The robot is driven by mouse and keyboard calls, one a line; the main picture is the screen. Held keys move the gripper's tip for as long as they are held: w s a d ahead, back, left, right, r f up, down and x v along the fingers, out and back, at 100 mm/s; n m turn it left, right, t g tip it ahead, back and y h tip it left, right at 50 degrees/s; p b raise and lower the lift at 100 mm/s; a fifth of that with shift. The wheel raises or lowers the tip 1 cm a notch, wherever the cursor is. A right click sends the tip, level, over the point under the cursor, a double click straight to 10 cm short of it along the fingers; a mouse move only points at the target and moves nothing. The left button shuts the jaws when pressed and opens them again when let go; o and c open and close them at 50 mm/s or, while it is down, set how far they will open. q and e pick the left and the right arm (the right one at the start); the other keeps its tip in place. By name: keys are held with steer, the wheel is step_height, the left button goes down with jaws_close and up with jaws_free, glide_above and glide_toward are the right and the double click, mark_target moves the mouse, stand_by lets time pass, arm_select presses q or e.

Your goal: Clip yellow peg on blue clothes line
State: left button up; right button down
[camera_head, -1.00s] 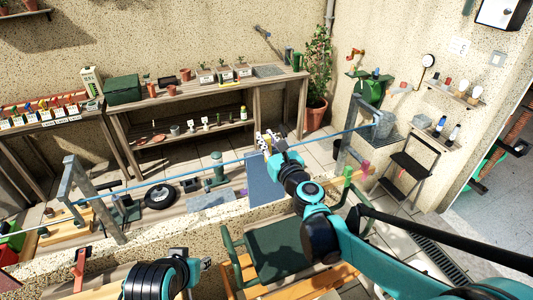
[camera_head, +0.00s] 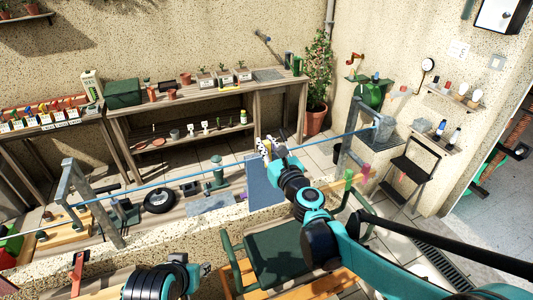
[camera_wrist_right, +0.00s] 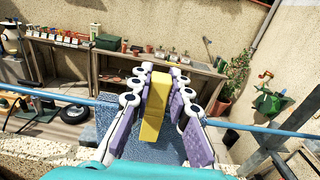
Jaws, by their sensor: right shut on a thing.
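The yellow peg (camera_wrist_right: 153,105) stands between the fingers of my right gripper (camera_wrist_right: 157,95) in the right wrist view, and the gripper is shut on it. In the head view the right gripper (camera_head: 265,147) is at the blue clothes line (camera_head: 170,179), about midway along it. The line also shows on both sides of the fingers in the wrist view (camera_wrist_right: 265,130). The fingers hide the stretch by the peg, so I cannot tell whether the peg is around the line. My left gripper (camera_head: 203,270) is low at the front; its jaw opening is unclear.
The line runs between a grey metal frame (camera_head: 75,200) at left and another post (camera_head: 347,135) at right. A green chair (camera_head: 280,250) stands below my right arm. A wooden workbench (camera_head: 205,92) stands behind. Small green (camera_head: 348,175) and pink (camera_head: 366,172) pieces are right of the gripper.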

steer(key=shift+f, duration=0.2)
steer(key=c, duration=1.3)
jaws_free()
steer(key=shift+r, duration=0.1)
steer(key=shift+c, duration=0.2)
steer(key=v, duration=1.2)
steer(key=s+f+n+g+b, duration=0.35)
steer(key=f+n+b, duration=0.35)
steer(key=f+n, duration=0.25)
steer(key=s+f+n+g+b, duration=0.2)
steer(key=s+f+n+b, duration=0.35)
steer(key=f+n, duration=0.45)
steer(key=s+d+f+n+g+h+b, duration=0.2)
steer(key=s+d+f+n+h+b, duration=0.1)
steer(key=d+f+n, duration=0.3)
steer(key=s+d+f+n+g+h+b, duration=0.2)
steer(key=s+d+f+n+b, duration=0.4)
steer(key=f, duration=0.5)
steer(key=shift+s+d+f+h, duration=0.2)
steer(key=shift+d+f+h, duration=0.15)
steer(key=shift+d+h, duration=0.45)
